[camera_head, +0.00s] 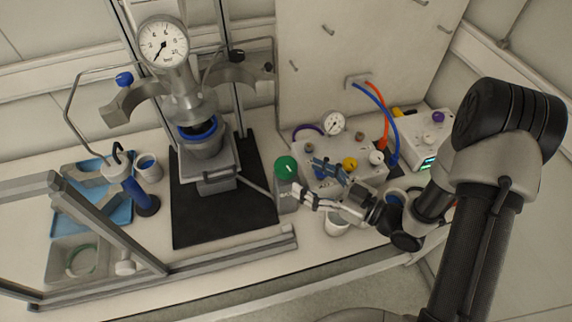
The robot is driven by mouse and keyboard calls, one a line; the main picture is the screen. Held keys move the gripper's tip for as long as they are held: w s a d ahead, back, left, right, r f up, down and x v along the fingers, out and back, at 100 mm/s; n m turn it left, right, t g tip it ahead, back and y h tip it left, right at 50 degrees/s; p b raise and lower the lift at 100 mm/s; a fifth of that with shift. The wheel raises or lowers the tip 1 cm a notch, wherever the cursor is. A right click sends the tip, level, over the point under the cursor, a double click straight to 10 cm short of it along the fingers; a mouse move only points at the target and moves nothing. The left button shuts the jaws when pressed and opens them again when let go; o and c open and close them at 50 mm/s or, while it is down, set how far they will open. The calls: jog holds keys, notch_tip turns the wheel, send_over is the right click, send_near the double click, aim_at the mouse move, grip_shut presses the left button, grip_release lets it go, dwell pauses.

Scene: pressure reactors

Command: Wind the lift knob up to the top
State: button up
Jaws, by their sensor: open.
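The green round knob (287,167), which I take to be the lift knob, sits on top of a small grey block (287,196). A thin rod runs from near this block to the lift (216,180) under the reactor vessel (202,138). The vessel stands on the lift below the fixed head with its dial gauge (163,42). My gripper (301,196) reaches in from the right. It is open, with its fingertips just right of and a little below the green knob. I cannot tell whether they touch the block.
A control box with blue, yellow and white knobs (350,163) stands just behind my gripper. A white cup (336,222) is below it. Blue and orange hoses (372,108) rise behind. A black mat (190,222) lies under the lift. A grey frame bar (230,252) runs along the front.

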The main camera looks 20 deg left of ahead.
aim_at(296, 170)
jog(key=x, duration=0.7)
jog(key=shift+w+a+b, duration=0.1)
jog(key=shift+a+b, duration=0.2)
jog(key=shift+b, duration=0.1)
jog(key=shift+c, duration=0.3)
jog(key=c, duration=1)
